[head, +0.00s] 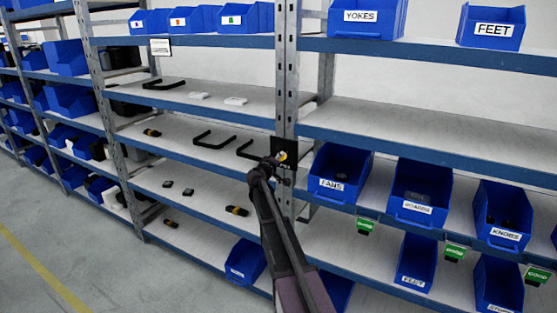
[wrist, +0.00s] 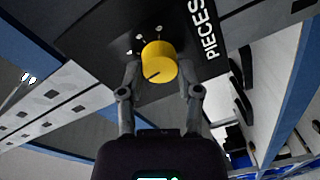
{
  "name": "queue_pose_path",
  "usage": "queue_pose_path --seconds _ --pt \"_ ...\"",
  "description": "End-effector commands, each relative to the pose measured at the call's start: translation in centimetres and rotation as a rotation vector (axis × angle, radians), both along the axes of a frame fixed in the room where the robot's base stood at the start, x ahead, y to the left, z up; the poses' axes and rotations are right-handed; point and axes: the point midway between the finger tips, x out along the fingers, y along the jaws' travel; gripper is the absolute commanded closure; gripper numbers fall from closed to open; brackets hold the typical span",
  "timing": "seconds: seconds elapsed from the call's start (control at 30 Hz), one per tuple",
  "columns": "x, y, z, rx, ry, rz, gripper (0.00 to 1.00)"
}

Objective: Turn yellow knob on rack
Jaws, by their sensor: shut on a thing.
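The yellow knob (wrist: 159,62) sits on a black panel (wrist: 105,45) with white lettering that reads "PIECES" in the wrist view. In the head view the knob (head: 283,157) is a small yellow spot at the tip of my arm, on the panel fixed to the rack's upright post (head: 286,80). My gripper (head: 273,163) hides part of the panel there.
Blue bins labelled FANS (head: 333,180) and KNOBS (head: 502,215) stand on the shelf right of the post. Black U-shaped handles (head: 213,139) lie on the shelf to the left. Blue shelf edges (head: 200,170) run on both sides. The floor (head: 70,225) at left is clear.

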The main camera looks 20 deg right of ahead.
Motion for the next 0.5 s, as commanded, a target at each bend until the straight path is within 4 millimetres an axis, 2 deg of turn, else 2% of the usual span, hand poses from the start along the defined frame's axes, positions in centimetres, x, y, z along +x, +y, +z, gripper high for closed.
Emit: queue_pose_path --seconds 0.5 --pt "0.12 -0.16 -0.03 -0.304 0.388 -0.004 1.0"
